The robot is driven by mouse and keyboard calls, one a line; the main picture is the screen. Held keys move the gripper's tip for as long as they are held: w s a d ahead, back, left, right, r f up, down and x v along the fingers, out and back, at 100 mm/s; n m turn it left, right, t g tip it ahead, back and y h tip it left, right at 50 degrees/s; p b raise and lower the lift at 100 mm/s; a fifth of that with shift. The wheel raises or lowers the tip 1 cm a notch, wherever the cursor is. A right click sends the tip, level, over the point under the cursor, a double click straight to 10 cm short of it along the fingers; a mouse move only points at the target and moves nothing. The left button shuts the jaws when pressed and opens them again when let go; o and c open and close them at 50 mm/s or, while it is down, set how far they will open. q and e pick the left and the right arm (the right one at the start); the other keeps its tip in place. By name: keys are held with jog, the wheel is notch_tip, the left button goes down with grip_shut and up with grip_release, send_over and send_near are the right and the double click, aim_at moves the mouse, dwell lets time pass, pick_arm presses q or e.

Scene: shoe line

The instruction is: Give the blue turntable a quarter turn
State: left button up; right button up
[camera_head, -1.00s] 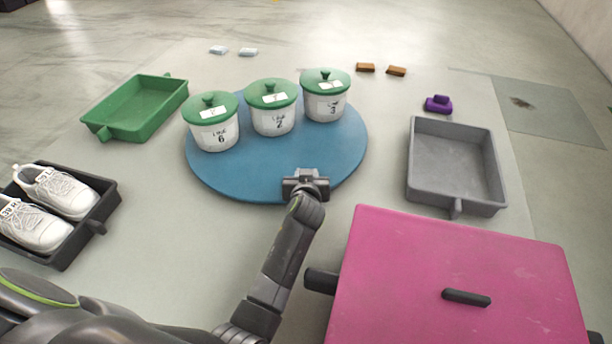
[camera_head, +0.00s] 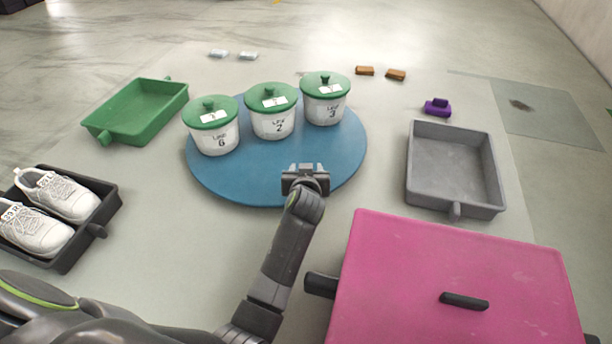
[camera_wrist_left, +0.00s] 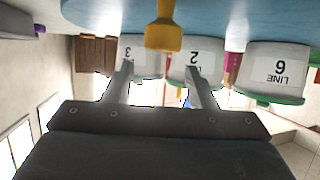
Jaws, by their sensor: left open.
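The blue turntable (camera_head: 250,185) lies flat in the middle of the table and carries three white jars with green lids, marked 6 (camera_head: 216,137), 2 (camera_head: 273,122) and 3 (camera_head: 325,108). My left gripper (camera_head: 305,170) is over the turntable's front right part, open and empty. In the left wrist view, which is upside down, a yellow knob (camera_wrist_left: 163,30) stands on the turntable (camera_wrist_left: 230,18) in line with the gap between the left fingers (camera_wrist_left: 158,72). I cannot tell whether they touch it. The head view hides the knob behind my gripper. My right gripper is not in view.
A pink box (camera_head: 450,265) with a dark handle stands close to the right of my left arm. A grey tray (camera_head: 455,200) is at the right, a green tray (camera_head: 137,112) at the left. A dark tray (camera_head: 100,215) holds white shoes (camera_head: 62,195). Small blocks lie at the back.

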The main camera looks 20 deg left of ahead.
pick_arm(q)
notch_tip(320, 180, up, 6)
jog(key=shift+r+p, duration=0.25)
jog(key=shift+p, duration=0.15)
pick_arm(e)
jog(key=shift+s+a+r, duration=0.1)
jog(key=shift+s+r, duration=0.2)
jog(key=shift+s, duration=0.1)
